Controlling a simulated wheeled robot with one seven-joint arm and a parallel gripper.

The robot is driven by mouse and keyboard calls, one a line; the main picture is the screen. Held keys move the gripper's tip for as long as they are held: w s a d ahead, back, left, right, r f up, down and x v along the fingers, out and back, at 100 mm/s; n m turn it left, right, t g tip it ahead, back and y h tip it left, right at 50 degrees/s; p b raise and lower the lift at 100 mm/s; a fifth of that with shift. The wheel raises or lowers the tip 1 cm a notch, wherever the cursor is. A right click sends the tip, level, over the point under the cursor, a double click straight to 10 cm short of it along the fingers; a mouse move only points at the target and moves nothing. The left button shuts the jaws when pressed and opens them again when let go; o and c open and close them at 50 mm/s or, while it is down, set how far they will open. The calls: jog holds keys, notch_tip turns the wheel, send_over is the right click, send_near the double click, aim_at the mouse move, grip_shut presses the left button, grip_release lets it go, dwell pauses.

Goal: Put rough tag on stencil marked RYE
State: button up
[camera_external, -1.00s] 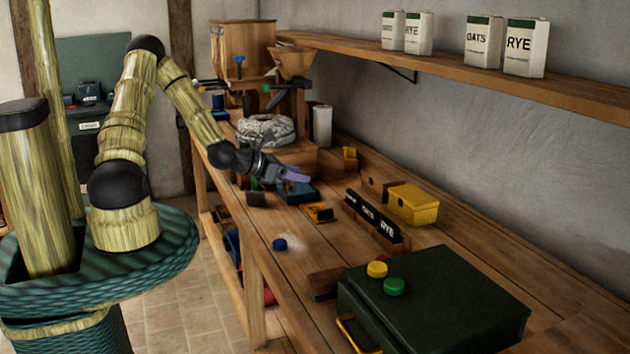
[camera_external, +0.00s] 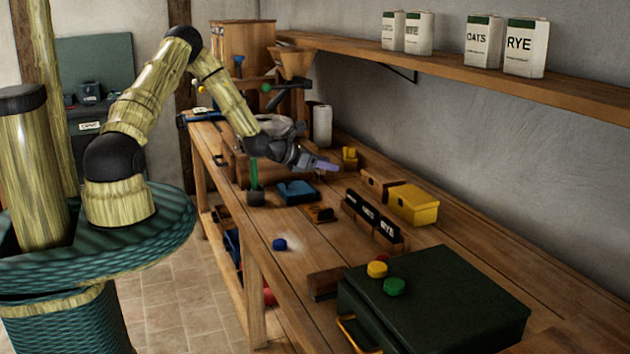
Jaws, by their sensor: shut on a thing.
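My gripper (camera_external: 318,163) is shut on a flat purple piece (camera_external: 327,168), which sticks out from its fingertips above the far part of the bench. I cannot tell at this size whether its surface is rough. The black stencil marked RYE (camera_external: 388,230) stands upright at the near end of a wooden rack, with a plate marked OATS and another plate behind it. My gripper is beyond the rack and to its left, apart from it.
A yellow box (camera_external: 413,204) stands right of the rack. A blue tray (camera_external: 296,192) and a dark wooden block (camera_external: 318,214) lie left of it. A green case (camera_external: 440,300) fills the near bench, with yellow and green caps on top. A blue cap (camera_external: 280,244) lies near the front edge.

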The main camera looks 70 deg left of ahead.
aim_at(316, 180)
jog(key=shift+f+p, duration=0.4)
jog(key=shift+f, duration=2.4)
jog(key=shift+f+p, duration=0.4)
jog(key=shift+f, duration=1.5)
jog(key=shift+f, duration=0.15)
jog(key=o, duration=0.9)
jog(key=shift+o, duration=0.2)
jog(key=shift+r, duration=0.2)
